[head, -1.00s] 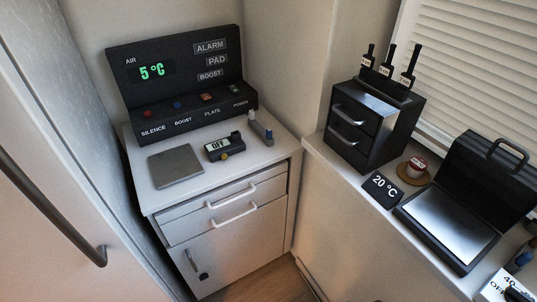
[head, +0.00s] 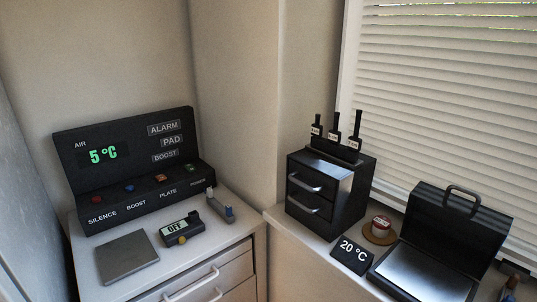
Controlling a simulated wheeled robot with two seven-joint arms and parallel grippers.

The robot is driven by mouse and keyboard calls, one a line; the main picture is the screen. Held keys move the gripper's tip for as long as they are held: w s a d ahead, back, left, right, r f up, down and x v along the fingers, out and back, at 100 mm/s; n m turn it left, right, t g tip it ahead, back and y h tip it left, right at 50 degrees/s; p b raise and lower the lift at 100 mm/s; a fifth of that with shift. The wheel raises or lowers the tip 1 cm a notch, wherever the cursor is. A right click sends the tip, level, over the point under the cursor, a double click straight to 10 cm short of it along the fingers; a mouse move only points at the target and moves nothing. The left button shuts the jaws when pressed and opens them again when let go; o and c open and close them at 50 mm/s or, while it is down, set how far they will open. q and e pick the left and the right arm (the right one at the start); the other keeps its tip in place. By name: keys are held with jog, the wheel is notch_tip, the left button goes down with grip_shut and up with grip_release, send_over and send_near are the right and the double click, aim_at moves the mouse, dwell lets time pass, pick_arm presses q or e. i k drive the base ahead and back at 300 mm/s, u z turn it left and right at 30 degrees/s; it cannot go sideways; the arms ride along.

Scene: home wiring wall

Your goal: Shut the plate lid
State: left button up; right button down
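The plate is a dark box on the right-hand sill, with a pale metal heating surface (head: 423,275) facing up. Its black lid (head: 452,232) stands raised at the back, tilted open, with a dark handle (head: 462,198) at its top edge. The plate's front part is cut off by the bottom of the picture. A black display (head: 352,256) reading 20 °C lies just left of the plate. Neither of my grippers shows in the head view.
A black two-drawer box (head: 327,193) with several upright tagged tools stands left of the plate. A small red-and-white tin (head: 381,226) sits on a round coaster between them. A control panel (head: 132,170) reading 5 °C stands on the left cabinet. Blinds (head: 450,110) hang behind the plate.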

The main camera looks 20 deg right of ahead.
aim_at(468, 236)
jog(key=z, duration=0.85)
